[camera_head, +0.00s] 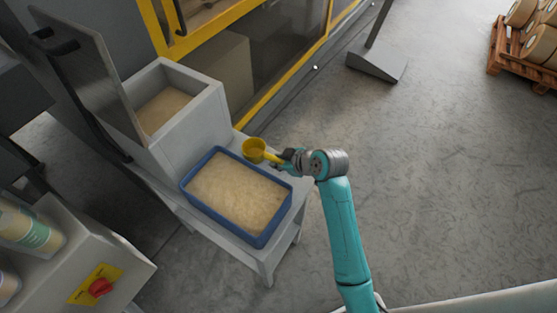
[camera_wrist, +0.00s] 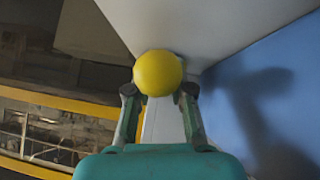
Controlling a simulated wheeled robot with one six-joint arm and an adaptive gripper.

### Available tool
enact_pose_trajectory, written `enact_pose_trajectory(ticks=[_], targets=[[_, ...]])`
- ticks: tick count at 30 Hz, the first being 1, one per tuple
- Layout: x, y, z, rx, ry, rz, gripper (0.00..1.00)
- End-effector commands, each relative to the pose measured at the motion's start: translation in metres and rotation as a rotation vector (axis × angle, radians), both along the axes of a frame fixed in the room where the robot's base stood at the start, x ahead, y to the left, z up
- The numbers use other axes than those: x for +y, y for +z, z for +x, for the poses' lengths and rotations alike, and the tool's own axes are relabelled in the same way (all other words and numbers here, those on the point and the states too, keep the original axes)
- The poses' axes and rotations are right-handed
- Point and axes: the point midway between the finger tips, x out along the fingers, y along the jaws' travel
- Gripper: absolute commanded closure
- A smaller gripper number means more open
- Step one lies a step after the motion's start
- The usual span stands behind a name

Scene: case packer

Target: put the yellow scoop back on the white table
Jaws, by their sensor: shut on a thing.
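The yellow scoop (camera_head: 254,150) is at the far right corner of the blue tray (camera_head: 223,221), over the white table (camera_head: 301,190) or the tray's rim. My gripper (camera_head: 284,158) is shut on the scoop's handle, with the cup pointing left in the head view. In the wrist view the scoop (camera_wrist: 158,72) shows as a round yellow cup just beyond my two fingertips (camera_wrist: 158,96); its handle is mostly hidden. A pale surface (camera_wrist: 215,28) lies behind it and a blue surface (camera_wrist: 275,85) with my gripper's shadow lies to the right. I cannot tell the scoop's height above the table.
The blue tray is full of pale grains and covers much of the table. A grey hopper (camera_head: 195,122) with a raised lid (camera_head: 92,70) stands at the table's back left. A yellow-framed machine (camera_head: 240,50) is behind. Open floor (camera_head: 440,190) lies to the right.

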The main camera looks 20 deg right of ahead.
Motion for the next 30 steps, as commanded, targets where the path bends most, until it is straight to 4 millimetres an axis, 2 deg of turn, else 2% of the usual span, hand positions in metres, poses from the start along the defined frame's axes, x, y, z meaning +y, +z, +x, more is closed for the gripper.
enact_pose_trajectory(ticks=[10, 11, 13, 23, 26, 30], targets=[[0.0, -0.002, 0.0, -0.001, 0.0, 0.001, 1.0], [0.0, -0.002, 0.0, -0.002, 0.0, -0.001, 0.71], [0.0, -0.002, 0.0, -0.002, 0.0, -0.001, 0.53], [0.0, -0.001, 0.0, -0.002, 0.0, -0.001, 0.53], [-0.002, 0.004, -0.002, -0.002, -0.001, 0.0, 0.53], [-0.009, 0.018, -0.015, -0.003, -0.003, 0.0, 0.53]])
